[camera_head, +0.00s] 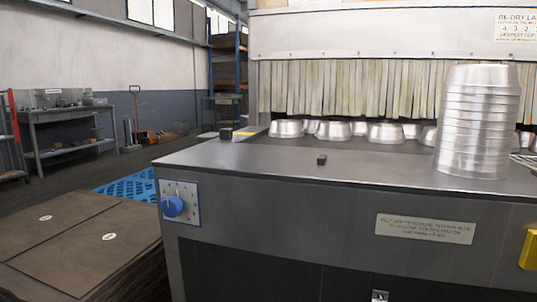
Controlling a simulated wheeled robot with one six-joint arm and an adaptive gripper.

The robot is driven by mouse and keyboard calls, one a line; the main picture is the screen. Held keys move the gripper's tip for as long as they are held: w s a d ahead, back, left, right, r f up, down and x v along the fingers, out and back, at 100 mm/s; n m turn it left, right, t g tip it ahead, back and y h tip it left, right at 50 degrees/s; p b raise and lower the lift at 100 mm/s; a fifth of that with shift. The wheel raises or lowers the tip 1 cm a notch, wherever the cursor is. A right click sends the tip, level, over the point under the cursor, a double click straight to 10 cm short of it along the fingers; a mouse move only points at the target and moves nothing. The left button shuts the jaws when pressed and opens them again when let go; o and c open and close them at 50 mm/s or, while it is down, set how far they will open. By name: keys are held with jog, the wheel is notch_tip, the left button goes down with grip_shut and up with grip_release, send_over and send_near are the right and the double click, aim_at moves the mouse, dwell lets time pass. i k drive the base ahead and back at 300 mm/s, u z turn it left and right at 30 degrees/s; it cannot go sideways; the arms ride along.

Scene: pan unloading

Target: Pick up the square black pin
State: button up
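A small square black pin (321,159) stands on the grey metal top of the machine (260,160), near the middle of the view. A second, larger dark block (226,134) sits at the left edge of the machine top, near a yellow mark. No part of my gripper or arm shows in this view, so whether it is open or shut is hidden.
A tall stack of metal pans (478,122) stands to the right of the pin. Several upside-down pans (386,134) lie behind it before a strip curtain (350,88). A blue knob (173,206) is on the machine's front left. Brown boards (75,240) lie at lower left.

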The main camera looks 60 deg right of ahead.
aim_at(322, 159)
jog(key=i, duration=0.8)
jog(key=z, duration=2.2)
